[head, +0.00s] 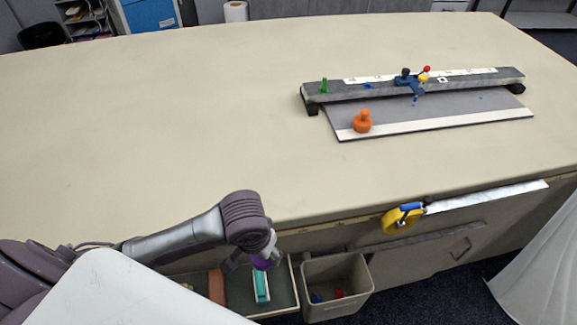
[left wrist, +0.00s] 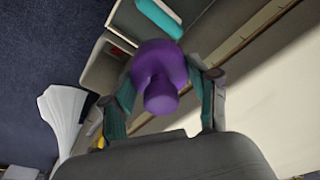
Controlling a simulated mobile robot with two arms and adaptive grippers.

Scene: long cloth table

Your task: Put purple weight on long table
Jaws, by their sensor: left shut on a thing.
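The purple weight (left wrist: 158,72) is a rounded body with a knob, seen in the left wrist view between the fingers of my left gripper (left wrist: 160,100). In the head view the left gripper (head: 258,259) is shut on the purple weight (head: 262,263), mostly hidden by the wrist, over the open drawer at the table's front. The long table (head: 180,120) has a wide beige top, and the gripper is in front of its near edge. My right gripper is not in view.
The open drawer (head: 283,302) holds a teal-and-white item (head: 261,287) and a brown block (head: 217,286). A grey bin (head: 337,285) hangs beside it. A yellow tape (head: 402,218) is at the front edge. An orange weight (head: 362,121) stands on a grey board (head: 430,112). The table's left and middle are clear.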

